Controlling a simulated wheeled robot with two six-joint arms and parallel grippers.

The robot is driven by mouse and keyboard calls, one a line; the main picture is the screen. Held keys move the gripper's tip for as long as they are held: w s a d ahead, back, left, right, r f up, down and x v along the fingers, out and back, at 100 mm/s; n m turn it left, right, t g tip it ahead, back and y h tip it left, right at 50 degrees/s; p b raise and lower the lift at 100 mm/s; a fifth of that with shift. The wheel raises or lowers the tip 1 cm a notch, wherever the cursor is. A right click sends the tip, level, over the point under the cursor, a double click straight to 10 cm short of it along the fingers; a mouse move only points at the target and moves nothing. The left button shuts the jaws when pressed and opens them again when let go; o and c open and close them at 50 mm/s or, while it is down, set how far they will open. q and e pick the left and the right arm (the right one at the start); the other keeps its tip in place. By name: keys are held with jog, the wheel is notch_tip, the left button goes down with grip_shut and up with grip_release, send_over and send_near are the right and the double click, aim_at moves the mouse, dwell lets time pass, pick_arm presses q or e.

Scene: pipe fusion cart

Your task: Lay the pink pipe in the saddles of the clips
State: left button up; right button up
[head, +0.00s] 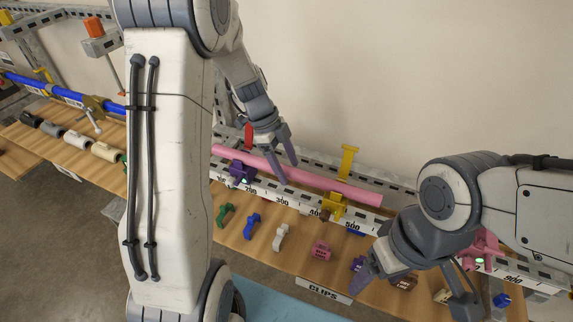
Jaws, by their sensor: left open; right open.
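The pink pipe (322,183) lies lengthwise along the white numbered rail, behind or over the purple clip (241,172) and the yellow clip (334,206). I cannot tell if it is seated in their saddles. My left gripper (288,174) is open, its fingers pointing down at the pipe between these two clips; whether they touch it is unclear. A pink clip (486,246) stands further right on the rail, partly behind my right arm. My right gripper (414,288) is open and empty over the front of the bench, away from the pipe.
Loose clips lie on the wooden bench in front of the rail, including a green one (224,214), a blue one (251,225) and a white one (281,237). A blue pipe (62,92) and fittings are at the left. A wall stands behind the bench.

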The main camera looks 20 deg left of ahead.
pick_arm(q)
jog(key=b+v, duration=0.1)
jog(key=v, duration=0.9)
jog(key=s+d+n+y, duration=0.1)
jog(key=s+d+n, duration=0.3)
jog(key=d, duration=0.5)
jog(key=s+d+f+n+y, duration=0.1)
jog(key=s+d+n, duration=0.2)
jog(key=s, duration=0.7)
jog(key=s+d+f+n+y, duration=0.1)
jog(key=s+d+n, duration=0.3)
jog(key=s, duration=0.6)
jog(key=shift+d+f, duration=0.65)
jog(key=shift+d, duration=0.5)
